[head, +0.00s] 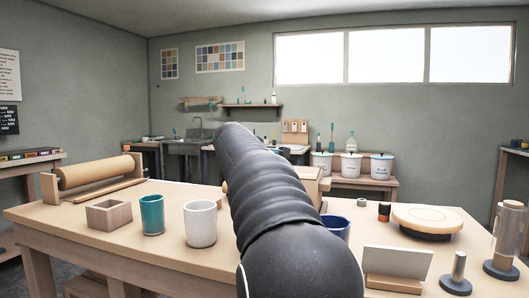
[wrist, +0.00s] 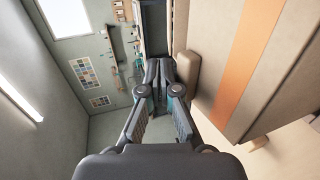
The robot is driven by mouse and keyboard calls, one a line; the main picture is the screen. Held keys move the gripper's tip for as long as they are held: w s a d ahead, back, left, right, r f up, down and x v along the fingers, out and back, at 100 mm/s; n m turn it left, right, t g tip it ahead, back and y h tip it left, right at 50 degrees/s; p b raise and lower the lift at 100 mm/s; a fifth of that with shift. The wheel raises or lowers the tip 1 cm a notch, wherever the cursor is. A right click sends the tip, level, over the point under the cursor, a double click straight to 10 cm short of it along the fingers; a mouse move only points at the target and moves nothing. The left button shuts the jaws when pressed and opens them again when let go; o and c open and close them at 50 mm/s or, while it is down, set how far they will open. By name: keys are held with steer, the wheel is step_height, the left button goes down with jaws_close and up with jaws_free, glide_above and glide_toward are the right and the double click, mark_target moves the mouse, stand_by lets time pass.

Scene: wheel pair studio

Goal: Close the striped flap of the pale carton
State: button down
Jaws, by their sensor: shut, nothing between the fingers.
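The pale carton (head: 314,180) stands on the worktable in the head view, mostly hidden behind my arm. In the wrist view a broad pale panel with an orange stripe, the striped flap (wrist: 248,68), fills the right side close to the camera. How far the flap stands open I cannot tell. My gripper (wrist: 162,70) is shut and empty, just left of the striped panel in the picture. A gap shows between the fingers and the stripe. In the head view my gripper is hidden behind my arm.
On the worktable (head: 100,243) a wooden box (head: 109,215), a teal cup (head: 152,214) and a white cup (head: 200,224) stand left of my arm. A blue cup (head: 337,226), a turntable (head: 427,217) and a white panel (head: 398,262) stand right.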

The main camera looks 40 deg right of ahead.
steer(key=shift+f, duration=0.15)
stand_by(0.7)
stand_by(0.4)
steer(key=shift+r+p, duration=0.3)
steer(key=shift+r, duration=0.75)
step_height(320, 180, up, 13)
steer(key=s+a, duration=0.1)
steer(key=shift+a, duration=0.25)
